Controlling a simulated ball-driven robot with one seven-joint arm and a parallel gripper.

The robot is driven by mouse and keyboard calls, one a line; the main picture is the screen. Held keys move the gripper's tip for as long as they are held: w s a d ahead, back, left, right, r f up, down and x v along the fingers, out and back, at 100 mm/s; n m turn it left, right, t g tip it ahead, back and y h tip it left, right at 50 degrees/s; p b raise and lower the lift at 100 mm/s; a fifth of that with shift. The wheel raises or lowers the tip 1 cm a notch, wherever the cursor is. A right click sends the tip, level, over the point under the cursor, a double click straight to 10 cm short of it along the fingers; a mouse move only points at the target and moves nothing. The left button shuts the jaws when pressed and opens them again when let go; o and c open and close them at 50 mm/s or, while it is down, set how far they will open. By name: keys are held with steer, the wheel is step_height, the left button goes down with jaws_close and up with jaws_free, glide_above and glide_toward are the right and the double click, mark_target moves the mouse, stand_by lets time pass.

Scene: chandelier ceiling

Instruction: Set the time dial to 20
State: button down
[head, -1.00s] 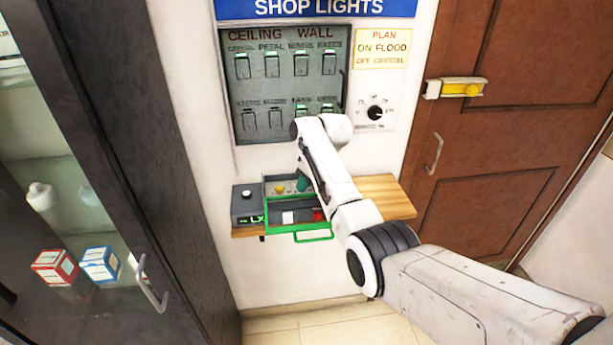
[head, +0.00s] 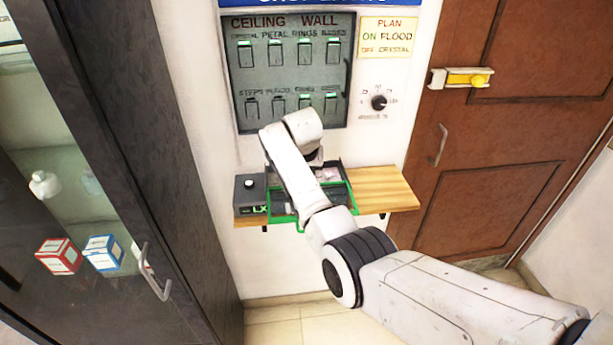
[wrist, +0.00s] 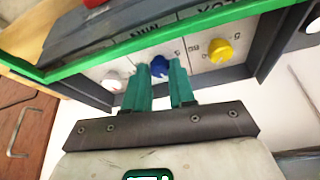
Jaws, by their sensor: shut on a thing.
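A blue knob (wrist: 160,66) sits on a light panel in the wrist view, between a white knob (wrist: 114,80) and a yellow knob (wrist: 222,50). My gripper (wrist: 161,72) has its two green fingers on either side of the blue knob and is shut on it. The small marks around the knobs are not readable enough to name the time dial or its setting. The panel belongs to a dark box with a green rim (head: 283,219) on the wooden shelf. In the head view my arm hides the knobs and the fingers.
A black rotary dial (head: 379,102) is on the wall right of the grey switch panel (head: 291,80). A small dark box with a white knob (head: 250,184) stands left on the shelf (head: 385,188). A glass cabinet is left; a brown door (head: 480,130) is right.

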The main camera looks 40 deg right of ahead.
steer(key=m+b, duration=0.1)
steer(key=m+g+b, duration=0.1)
steer(key=m, duration=0.1)
steer(key=m+h+b, duration=0.1)
steer(key=b, duration=0.1)
steer(key=shift+w+a+f+m, duration=0.15)
steer(key=shift+w+f+m, duration=0.1)
steer(key=shift+m, duration=0.05)
steer(key=m+b, duration=0.1)
steer(key=b, duration=0.1)
steer(key=m+g+b, duration=0.1)
steer(key=m+b, duration=0.1)
steer(key=shift+w+r+g+h, duration=0.1)
steer(key=shift+w+g+h, duration=0.05)
steer(key=shift+g+h, duration=0.15)
steer(key=shift+r+m, duration=0.1)
steer(key=shift+m, duration=0.2)
steer(key=shift+r+b, duration=0.1)
steer(key=shift+b, duration=0.2)
steer(key=c, duration=0.9)
jaws_free()
steer(key=shift+c, duration=0.2)
steer(key=b+v, duration=0.1)
steer(key=v, duration=0.9)
steer(key=shift+w+r, duration=0.15)
steer(key=shift+r, duration=0.2)
steer(key=shift+a, duration=0.15)
